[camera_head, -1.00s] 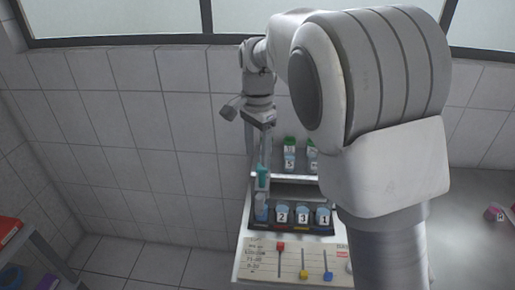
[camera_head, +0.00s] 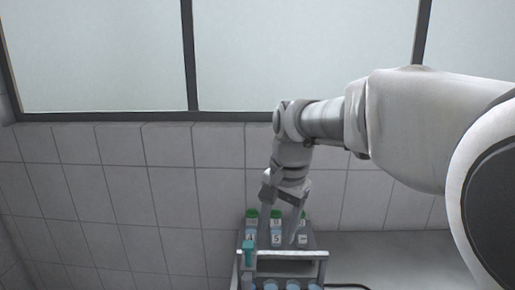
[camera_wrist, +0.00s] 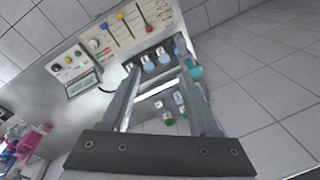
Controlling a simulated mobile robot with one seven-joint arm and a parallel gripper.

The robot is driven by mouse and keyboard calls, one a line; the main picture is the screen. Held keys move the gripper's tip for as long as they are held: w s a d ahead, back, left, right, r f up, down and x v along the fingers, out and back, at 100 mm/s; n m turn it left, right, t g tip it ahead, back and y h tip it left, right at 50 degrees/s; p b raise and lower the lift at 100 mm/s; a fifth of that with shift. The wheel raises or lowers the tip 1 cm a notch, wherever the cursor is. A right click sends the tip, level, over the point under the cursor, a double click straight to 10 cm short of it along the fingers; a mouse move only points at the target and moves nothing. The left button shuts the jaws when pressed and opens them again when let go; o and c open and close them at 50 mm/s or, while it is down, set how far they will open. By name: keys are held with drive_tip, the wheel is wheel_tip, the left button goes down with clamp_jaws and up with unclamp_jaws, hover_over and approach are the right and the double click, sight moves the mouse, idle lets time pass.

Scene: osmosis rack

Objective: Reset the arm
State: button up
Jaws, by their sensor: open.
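My arm reaches in from the right in the head view. My gripper (camera_head: 281,240) hangs fingers-down in front of the green-capped vials on the rack (camera_head: 290,267). In the wrist view its two fingers (camera_wrist: 160,66) are spread apart with nothing held between them. The rack's numbered vials show beyond and between the fingers. I cannot tell from these views whether a finger touches a vial or the rack.
Green-capped vials (camera_head: 276,228) stand in the rack's back row. A teal item (camera_head: 248,254) stands at its left end. The wrist view shows a slider panel (camera_wrist: 103,42) and a smaller control box (camera_wrist: 72,68). A tiled wall (camera_head: 120,190) and window lie behind.

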drive_tip(key=s+d+n+t, duration=0.2)
drive_tip(key=s+d, duration=0.3)
drive_tip(key=s, duration=0.4)
drive_tip(key=s+d+f+n+t+h, duration=0.1)
drive_tip(key=s+d+n, duration=0.3)
drive_tip(key=s, duration=0.5)
drive_tip(key=shift+s+d+n+t, duration=0.3)
drive_tip(key=shift+d+t, duration=0.15)
drive_tip(key=shift+t, duration=0.15)
